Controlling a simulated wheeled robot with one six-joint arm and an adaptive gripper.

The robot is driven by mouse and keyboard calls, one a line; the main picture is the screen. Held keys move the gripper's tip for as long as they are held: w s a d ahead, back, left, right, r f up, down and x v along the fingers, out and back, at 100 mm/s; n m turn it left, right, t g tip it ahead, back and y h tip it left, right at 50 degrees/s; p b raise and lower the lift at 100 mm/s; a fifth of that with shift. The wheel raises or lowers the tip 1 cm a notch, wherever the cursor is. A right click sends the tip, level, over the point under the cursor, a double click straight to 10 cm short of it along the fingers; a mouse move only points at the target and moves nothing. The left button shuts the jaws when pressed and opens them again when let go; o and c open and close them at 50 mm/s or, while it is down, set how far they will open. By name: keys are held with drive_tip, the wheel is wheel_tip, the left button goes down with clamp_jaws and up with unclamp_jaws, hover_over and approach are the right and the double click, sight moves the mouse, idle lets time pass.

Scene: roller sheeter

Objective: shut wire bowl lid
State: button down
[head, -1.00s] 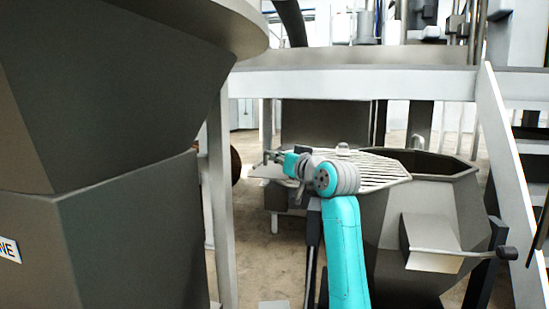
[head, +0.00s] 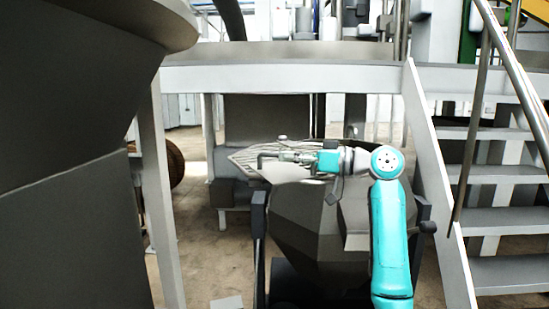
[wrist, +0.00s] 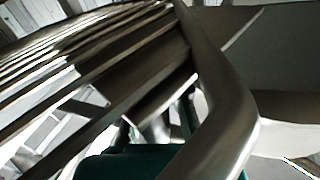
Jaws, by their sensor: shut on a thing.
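The wire bowl lid (head: 242,158) is a pale slatted grille at the back left of the grey faceted bowl's rim. Its slats (wrist: 95,60) and a thick bent metal bar (wrist: 232,112) fill much of the wrist view. The bowl (head: 300,225) stands below, its mouth mostly hidden by my arm and the lid. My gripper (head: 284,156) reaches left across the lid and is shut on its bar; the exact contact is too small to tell. A teal part of my gripper shows low in the wrist view. I cannot tell how far the lid is tilted.
A large dark hopper (head: 75,150) fills the left side. A white platform beam (head: 290,78) crosses behind the bowl. Stairs (head: 500,200) with a metal handrail stand close on the right. Some floor (head: 205,265) is clear between hopper and bowl.

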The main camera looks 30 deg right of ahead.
drive_tip(key=shift+s+d, duration=0.2)
drive_tip(key=shift+d, duration=0.15)
drive_tip(key=c, duration=1.2)
unclamp_jaws()
wheel_tip(320, 180, up, 9)
drive_tip(key=shift+a+f, duration=0.1)
drive_tip(key=shift+f, duration=0.05)
drive_tip(key=shift+w+r, duration=0.1)
drive_tip(key=shift+r, duration=0.55)
